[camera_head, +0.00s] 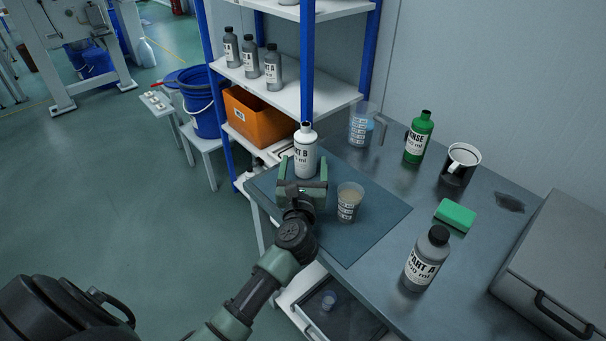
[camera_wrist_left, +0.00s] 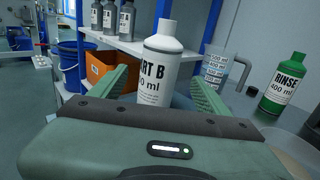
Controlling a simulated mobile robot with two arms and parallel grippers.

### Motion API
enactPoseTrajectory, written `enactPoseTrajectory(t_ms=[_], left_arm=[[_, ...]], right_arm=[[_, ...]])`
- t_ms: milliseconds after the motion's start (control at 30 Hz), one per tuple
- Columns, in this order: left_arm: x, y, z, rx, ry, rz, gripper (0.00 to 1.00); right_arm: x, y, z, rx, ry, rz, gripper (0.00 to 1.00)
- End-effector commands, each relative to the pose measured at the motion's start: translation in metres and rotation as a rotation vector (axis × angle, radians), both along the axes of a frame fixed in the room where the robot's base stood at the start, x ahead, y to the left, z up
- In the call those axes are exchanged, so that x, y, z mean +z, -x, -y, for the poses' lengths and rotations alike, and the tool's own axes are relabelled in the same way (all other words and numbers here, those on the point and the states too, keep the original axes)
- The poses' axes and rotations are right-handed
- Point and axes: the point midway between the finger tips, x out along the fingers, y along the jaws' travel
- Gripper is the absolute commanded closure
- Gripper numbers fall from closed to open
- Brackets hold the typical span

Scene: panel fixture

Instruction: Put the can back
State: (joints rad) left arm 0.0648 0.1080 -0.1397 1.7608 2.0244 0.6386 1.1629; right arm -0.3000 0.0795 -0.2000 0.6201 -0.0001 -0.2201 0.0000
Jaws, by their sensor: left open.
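A white bottle (camera_head: 305,152) labelled "PART B" stands upright on the dark mat (camera_head: 375,222) at the left end of the workbench. It also shows in the left wrist view (camera_wrist_left: 160,68), with its lower part hidden behind my gripper. My left gripper (camera_head: 303,168) is open. Its green fingers lie on either side of the bottle, with visible gaps in the left wrist view (camera_wrist_left: 160,80). No separate can is clearly identifiable. A grey "PART A" bottle (camera_head: 427,262) and a green "RINSE" bottle (camera_head: 418,140) stand upright on the bench. My right gripper is not in view.
A clear cup (camera_head: 348,204) stands close right of my gripper. A jug (camera_head: 361,128), a dark mug (camera_head: 459,168), a green sponge (camera_head: 456,215) and a grey box (camera_head: 565,265) are on the bench. A blue-posted shelf (camera_head: 335,98) holds several grey bottles and an orange bin (camera_head: 258,118).

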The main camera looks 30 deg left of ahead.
Motion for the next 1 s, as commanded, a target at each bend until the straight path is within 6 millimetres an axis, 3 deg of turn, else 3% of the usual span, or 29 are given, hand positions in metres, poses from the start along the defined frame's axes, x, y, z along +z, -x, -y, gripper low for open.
enactPoseTrajectory(t_ms=[100, 300, 1000], left_arm=[[-0.001, 0.02, 0.009, 0.0, 0.001, 0.0, 0.23], [0.0, 0.037, 0.017, 0.0, -0.001, 0.0, 0.23], [0.0, 0.039, 0.018, 0.0, -0.001, 0.0, 0.23]], right_arm=[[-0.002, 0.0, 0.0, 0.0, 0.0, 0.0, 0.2], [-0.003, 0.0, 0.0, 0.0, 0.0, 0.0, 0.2], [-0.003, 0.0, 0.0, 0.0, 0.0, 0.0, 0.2]])
